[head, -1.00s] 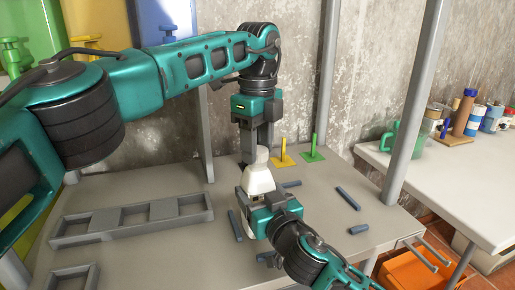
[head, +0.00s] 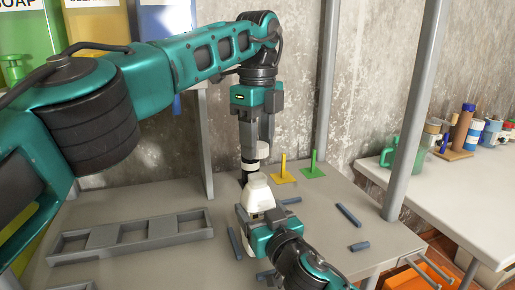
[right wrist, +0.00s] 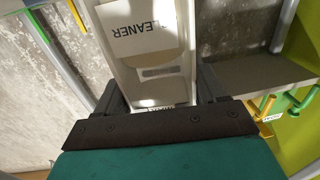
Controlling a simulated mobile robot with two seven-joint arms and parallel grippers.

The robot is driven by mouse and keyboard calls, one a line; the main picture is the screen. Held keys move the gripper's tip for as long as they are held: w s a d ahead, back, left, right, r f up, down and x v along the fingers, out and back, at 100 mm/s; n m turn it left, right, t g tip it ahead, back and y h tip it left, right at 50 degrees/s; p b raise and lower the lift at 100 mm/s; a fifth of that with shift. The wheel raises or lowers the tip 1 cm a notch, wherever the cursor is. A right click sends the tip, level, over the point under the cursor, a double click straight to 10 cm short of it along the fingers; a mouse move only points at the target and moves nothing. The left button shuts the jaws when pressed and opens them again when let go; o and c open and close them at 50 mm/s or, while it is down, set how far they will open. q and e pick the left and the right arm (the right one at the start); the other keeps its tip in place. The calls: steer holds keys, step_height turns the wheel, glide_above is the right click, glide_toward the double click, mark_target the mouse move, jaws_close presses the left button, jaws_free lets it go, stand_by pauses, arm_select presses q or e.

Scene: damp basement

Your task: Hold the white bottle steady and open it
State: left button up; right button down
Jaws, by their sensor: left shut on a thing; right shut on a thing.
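The white bottle (head: 258,198) stands upright near the middle of the work table in the head view. My right gripper (head: 258,214) is shut on its lower body from the front. In the right wrist view the bottle (right wrist: 150,72), labelled CLEANER, sits between the right gripper's (right wrist: 158,98) dark fingers. My left gripper (head: 254,159) is above the bottle, pointing down and shut on the white cap (head: 262,150). The cap looks lifted off the bottle, with a small gap above the bottle's top. The dark fingers partly hide the cap.
A grey divided tray (head: 130,236) lies on the table at left. A yellow post (head: 284,172) and a green post (head: 314,167) stand behind the bottle. Several blue-grey rods (head: 348,215) lie around it. A grey upright (head: 405,130) separates a side table (head: 470,190) at right.

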jaws_free()
